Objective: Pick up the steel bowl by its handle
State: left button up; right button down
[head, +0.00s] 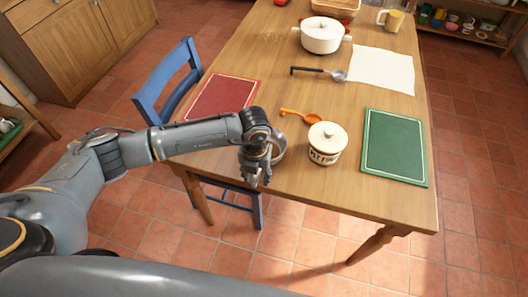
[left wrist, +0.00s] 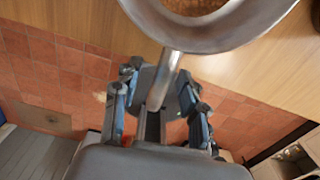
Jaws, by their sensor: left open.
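The steel bowl (head: 280,150) is at the near edge of the wooden table, partly hidden behind my left gripper (head: 257,176) in the head view. In the left wrist view the bowl (left wrist: 222,30) is at the top, with something brown inside. Its straight handle (left wrist: 165,78) points down past the table edge and lies between the fingers of my left gripper (left wrist: 157,95). The fingers are open, one on each side of the handle, and look apart from it. My right gripper is not in view.
A red mat (head: 222,98) and a green mat (head: 395,147) lie left and right. A blue chair (head: 170,82) stands at the left. A white pot (head: 321,36) is farther back.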

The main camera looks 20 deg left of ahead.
pick_arm(q)
jog(key=shift+c, duration=0.5)
grip_shut()
jog(key=shift+r, duration=0.2)
